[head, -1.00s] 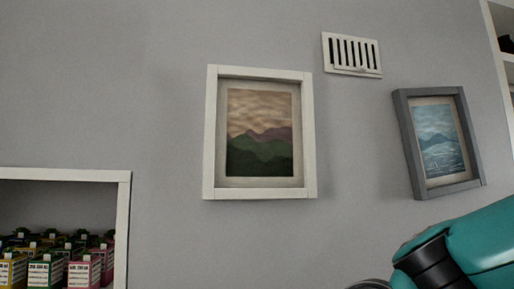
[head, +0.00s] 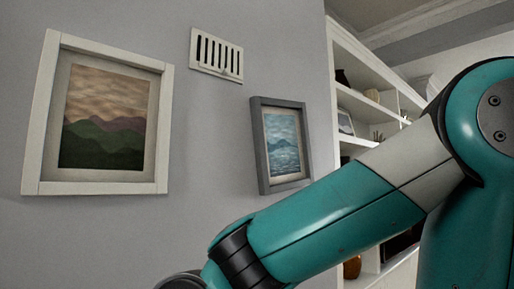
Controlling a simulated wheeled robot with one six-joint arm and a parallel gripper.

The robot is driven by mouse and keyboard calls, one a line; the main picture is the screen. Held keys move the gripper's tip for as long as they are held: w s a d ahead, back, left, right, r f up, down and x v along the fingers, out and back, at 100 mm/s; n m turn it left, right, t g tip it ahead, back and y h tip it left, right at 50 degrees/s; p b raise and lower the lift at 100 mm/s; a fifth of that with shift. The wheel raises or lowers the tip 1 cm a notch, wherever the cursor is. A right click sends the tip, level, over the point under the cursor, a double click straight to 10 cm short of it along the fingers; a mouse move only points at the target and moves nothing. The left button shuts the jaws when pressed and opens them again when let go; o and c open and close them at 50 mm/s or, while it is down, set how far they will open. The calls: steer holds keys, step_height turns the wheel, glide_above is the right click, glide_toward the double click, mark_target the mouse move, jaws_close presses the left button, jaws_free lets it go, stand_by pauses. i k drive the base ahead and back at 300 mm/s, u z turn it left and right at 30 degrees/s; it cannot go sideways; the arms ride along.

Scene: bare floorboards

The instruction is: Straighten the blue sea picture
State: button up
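The blue sea picture (head: 283,144) hangs on the grey wall right of centre in the head view, in a dark grey frame (head: 260,150). My teal and white arm reaches across the lower right, below and in front of the picture. My gripper is not in view; the arm runs out of the frame at the bottom. I see no contact between the arm and the picture.
A white-framed mountain picture (head: 107,118) hangs to the left. A white vent (head: 217,54) is on the wall between and above the pictures. White shelves (head: 362,105) with several objects stand at the right, past the wall's edge, partly behind my arm.

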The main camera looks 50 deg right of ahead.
mark_target(284, 156)
steer(key=z, duration=0.05)
steer(key=k, duration=0.5)
steer(key=u, duration=1.75)
steer(key=k, duration=1.1)
steer(key=z, duration=2.1)
steer(key=i, duration=1)
steer(key=u, duration=0.05)
